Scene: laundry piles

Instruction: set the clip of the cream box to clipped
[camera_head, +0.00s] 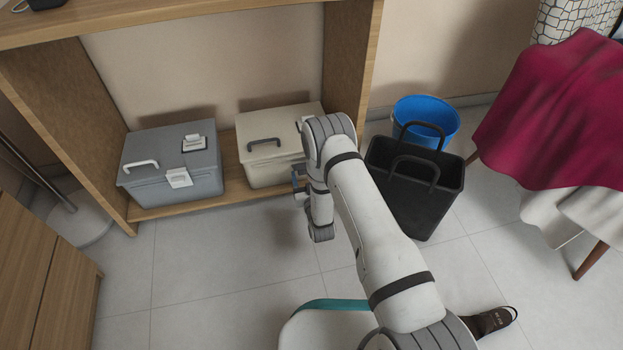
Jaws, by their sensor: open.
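The cream box (262,165) stands on the low shelf of the wooden unit, with its lid down and a dark handle (263,142) on the lid's left part. My gripper (298,183) is open at the front right of the cream box, with my arm coming in from the lower right. My arm and gripper cover the right part of the box. The clip of the cream box is not clearly visible, so its state cannot be told. I cannot tell whether my gripper touches the box.
A grey box (143,189) with a white front clip (179,178) stands left on the same shelf (230,180). A black bin (412,190) and a blue bucket (440,117) stand to the right. A red cloth (560,110) hangs far right.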

